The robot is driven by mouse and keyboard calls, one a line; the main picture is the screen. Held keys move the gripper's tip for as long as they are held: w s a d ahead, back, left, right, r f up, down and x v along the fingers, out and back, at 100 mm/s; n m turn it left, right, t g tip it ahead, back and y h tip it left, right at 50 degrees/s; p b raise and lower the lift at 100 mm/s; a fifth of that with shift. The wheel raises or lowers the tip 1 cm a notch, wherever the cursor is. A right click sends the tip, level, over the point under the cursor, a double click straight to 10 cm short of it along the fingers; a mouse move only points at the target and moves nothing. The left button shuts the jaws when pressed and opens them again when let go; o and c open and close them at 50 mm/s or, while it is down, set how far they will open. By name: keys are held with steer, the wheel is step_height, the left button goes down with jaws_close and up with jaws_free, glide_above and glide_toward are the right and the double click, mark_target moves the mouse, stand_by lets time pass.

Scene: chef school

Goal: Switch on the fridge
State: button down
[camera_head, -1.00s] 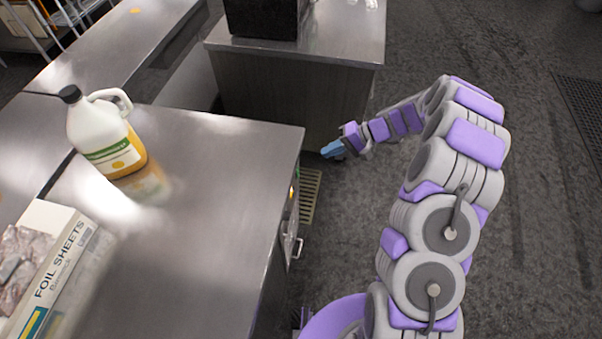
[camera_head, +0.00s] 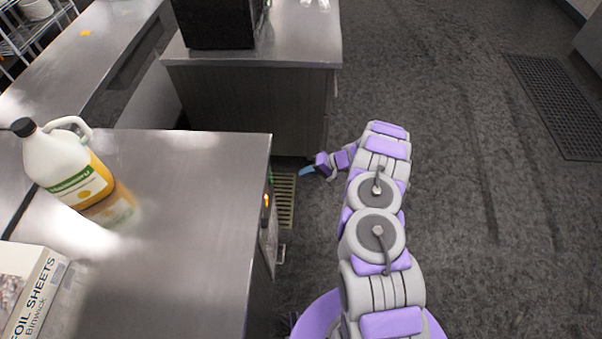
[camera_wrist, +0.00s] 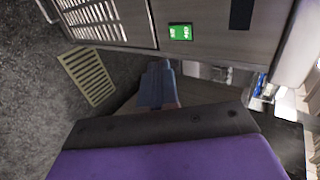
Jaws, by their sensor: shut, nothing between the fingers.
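The fridge is likely the steel under-counter unit (camera_head: 190,235) on the left in the head view. A small orange light (camera_head: 266,200) and a handle (camera_head: 282,253) show on its front, seen edge-on. In the wrist view its front panel (camera_wrist: 210,45) carries a vent grille, a lit green display (camera_wrist: 180,31) and a dark rectangle (camera_wrist: 241,14). My gripper (camera_head: 306,172) is shut and empty, out in front of the unit over the floor. In the wrist view its blue fingertips (camera_wrist: 160,70) point toward the panel, below the display. I cannot tell whether they touch it.
A jug (camera_head: 68,165) and a foil sheets box (camera_head: 35,295) stand on the unit's top. Another steel counter (camera_head: 250,85) with a black appliance (camera_head: 215,22) stands behind. A floor grate (camera_head: 285,200) lies by the unit. The floor to the right is clear, with a dark mat (camera_head: 560,105).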

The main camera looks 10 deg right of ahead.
mark_target(271, 179)
steer(key=a+r+b+x, duration=0.1)
steer(key=x, duration=1)
steer(key=shift+r+b, duration=0.2)
steer(key=shift+b, duration=0.2)
steer(key=shift+w+a, duration=0.1)
steer(key=b, duration=0.1)
steer(key=y+b, duration=0.1)
steer(key=b, duration=0.1)
steer(key=shift+a+f+y+b, duration=0.2)
steer(key=shift+f+y+b, duration=0.1)
steer(key=shift+f, duration=0.05)
steer(key=shift+a+r, duration=0.1)
steer(key=shift+a, duration=0.1)
steer(key=shift+r, duration=0.1)
